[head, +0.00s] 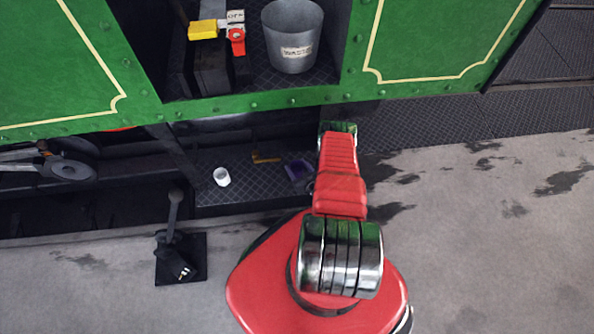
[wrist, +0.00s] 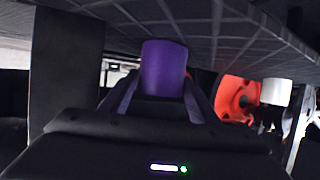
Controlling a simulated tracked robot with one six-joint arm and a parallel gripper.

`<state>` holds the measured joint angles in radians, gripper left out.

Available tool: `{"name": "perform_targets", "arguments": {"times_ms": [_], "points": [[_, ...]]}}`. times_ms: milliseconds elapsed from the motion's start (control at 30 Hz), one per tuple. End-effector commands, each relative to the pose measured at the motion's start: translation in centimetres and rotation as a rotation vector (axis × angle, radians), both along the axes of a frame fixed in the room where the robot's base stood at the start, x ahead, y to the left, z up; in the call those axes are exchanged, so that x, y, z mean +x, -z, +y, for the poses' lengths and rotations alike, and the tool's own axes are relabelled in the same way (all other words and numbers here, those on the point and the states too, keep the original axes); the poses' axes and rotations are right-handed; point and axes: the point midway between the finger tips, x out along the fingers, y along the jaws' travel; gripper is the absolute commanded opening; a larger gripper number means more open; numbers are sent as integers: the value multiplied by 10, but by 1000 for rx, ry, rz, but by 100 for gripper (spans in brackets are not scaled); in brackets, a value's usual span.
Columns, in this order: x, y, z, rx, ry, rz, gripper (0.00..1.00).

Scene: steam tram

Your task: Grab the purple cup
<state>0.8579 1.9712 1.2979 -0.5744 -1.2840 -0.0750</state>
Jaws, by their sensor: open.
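The purple cup (wrist: 164,62) is in the middle of the wrist view, close ahead and between the two fingers of my gripper (wrist: 161,88). The fingers are apart, one on each side of the cup; I cannot tell whether they touch it. The cup's lower part in the picture is hidden by the gripper body. In the head view a small dark purple shape (head: 298,170) shows on the step beside my red arm; I cannot tell how much of it is the cup. My gripper is mostly hidden by the arm there.
A white cup (head: 222,177) and a small yellow-brown item (head: 265,158) are on the treaded step (head: 240,192). The green tram side overhangs the step. A grey bucket (head: 292,38) stands on the floor above. A black lever (head: 174,220) rises at left. Open pavement lies right.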

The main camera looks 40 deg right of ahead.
Motion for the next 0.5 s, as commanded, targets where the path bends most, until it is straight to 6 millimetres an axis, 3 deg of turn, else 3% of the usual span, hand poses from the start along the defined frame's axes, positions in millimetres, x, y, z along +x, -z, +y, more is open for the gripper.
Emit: {"name": "perform_targets", "arguments": {"times_ms": [367, 500], "points": [[0, 0, 0, 0, 0, 0, 56], [0, 0, 0, 0, 0, 0, 46]]}}
